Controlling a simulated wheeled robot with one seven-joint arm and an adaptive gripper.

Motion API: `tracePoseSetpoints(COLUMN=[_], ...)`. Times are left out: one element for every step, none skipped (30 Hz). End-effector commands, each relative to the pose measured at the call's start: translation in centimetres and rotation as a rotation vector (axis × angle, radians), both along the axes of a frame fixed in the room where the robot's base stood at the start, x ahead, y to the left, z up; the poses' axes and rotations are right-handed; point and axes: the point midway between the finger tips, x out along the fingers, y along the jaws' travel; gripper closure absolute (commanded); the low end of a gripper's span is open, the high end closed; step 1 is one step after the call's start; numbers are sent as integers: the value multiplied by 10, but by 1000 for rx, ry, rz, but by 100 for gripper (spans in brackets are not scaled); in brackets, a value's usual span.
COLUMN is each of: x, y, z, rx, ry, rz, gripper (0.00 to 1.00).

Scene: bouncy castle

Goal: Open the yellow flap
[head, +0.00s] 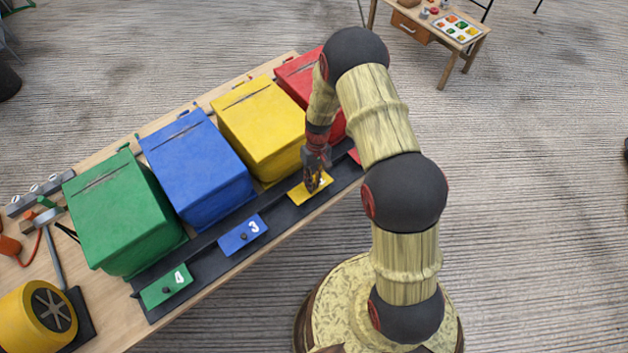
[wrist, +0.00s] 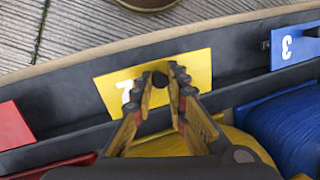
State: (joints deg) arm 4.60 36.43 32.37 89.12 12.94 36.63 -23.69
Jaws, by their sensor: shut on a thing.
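The yellow flap (head: 309,187) is a small plate with a white numeral, set in a dark rail in front of the yellow box (head: 262,122). In the wrist view the yellow flap (wrist: 193,75) lies in the dark channel, with a dark round knob (wrist: 159,80) on it. My gripper (head: 315,182) is at the flap from above. In the wrist view my gripper (wrist: 160,82) has its fingertips on both sides of the knob, shut on it. The fingers partly hide the numeral.
Blue (head: 241,235) and green (head: 166,286) flaps sit along the same rail, each in front of a box of its colour. A red box (head: 297,76) stands beyond the yellow one. A yellow machine (head: 22,318) and tools lie at the table's left. The floor right of the table is open.

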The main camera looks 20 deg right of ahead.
Motion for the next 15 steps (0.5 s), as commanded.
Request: tracePoseSetpoints(x=[3, 4, 6, 6, 7, 8, 10, 11, 12, 13, 14, 15, 15, 16, 17], y=[2, 2, 2, 2, 3, 3, 4, 4, 4, 5, 5, 5, 5, 6, 6], z=[4, 4, 5, 5, 5, 6, 6, 7, 7, 8, 8, 9, 9, 10, 10], rx=[-7, -13, -20, -26, -32, -39, -44, -50, -57, -61, -66, -73, -77, -80, -85], ry=[25, 42, 63, 81, 96, 118, 134, 151, 174, 188, 203, 222, 235, 247, 260], rz=[3, 2, 2, 1, 2, 2, 1, 2, 0, 1, 1, 0, 0, 0, 0], gripper=[100, 100, 100, 100, 100, 100, 100, 100, 100, 100, 100, 100, 100, 100, 100])
